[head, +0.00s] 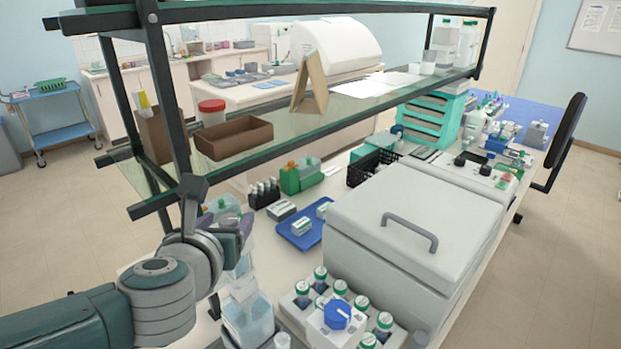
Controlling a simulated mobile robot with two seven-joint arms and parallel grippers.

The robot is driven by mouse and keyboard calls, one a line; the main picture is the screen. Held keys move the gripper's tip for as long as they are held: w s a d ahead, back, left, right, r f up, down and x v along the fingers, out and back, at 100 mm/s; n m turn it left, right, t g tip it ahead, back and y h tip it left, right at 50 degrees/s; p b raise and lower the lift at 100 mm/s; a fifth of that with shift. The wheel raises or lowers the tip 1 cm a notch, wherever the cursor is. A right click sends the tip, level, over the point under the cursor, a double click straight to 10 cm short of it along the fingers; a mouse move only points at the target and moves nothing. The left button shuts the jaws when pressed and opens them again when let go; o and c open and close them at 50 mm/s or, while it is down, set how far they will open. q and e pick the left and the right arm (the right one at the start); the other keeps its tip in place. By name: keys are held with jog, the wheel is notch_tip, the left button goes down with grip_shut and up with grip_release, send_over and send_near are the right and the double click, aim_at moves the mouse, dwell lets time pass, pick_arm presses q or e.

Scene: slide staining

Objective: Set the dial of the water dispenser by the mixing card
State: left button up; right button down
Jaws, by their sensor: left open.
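A blue round dial (337,314) sits on a small white unit at the bottom centre, among several green-capped bottles. I take this unit for the water dispenser (318,332); its dial marks are too small to read. A brown folded stand (310,85) stands on the glass shelf with its side to me. Whether it is the mixing card I cannot tell, and no writing shows on it. My left gripper (226,212) is open and empty, near the shelf's front post, left of and behind the dial and apart from it. My right gripper is not in view.
The glass shelf (240,163) and its dark posts rise close to my left arm. A brown open box (234,139) and red-lidded jar (212,112) stand on it. A big grey lidded box (418,225) fills the bench right of the dial. Clear containers (249,320) stand left of it.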

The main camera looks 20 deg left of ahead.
pick_arm(q)
grip_shut()
dwell(0.4)
jog(key=shift+m+h, duration=0.3)
jog(key=shift+s+a+m+t+h, duration=0.1)
jog(key=shift+a+m+t+h, duration=0.15)
jog(key=shift+m+h, duration=0.65)
jog(key=m+h, duration=0.2)
jog(key=h, duration=0.1)
jog(key=shift+a+f, duration=0.1)
jog(key=shift+a, duration=0.05)
jog(key=m+h+b, duration=0.1)
jog(key=m+h, duration=0.1)
jog(key=shift+a+f+h+b, duration=0.1)
jog(key=shift+a+h+b, duration=0.05)
jog(key=shift+h+b, duration=0.2)
jog(key=shift+m+h+b, duration=1.05)
jog(key=shift+m+h, duration=0.2)
jog(key=shift+m, duration=0.15)
jog(key=shift+r, duration=0.2)
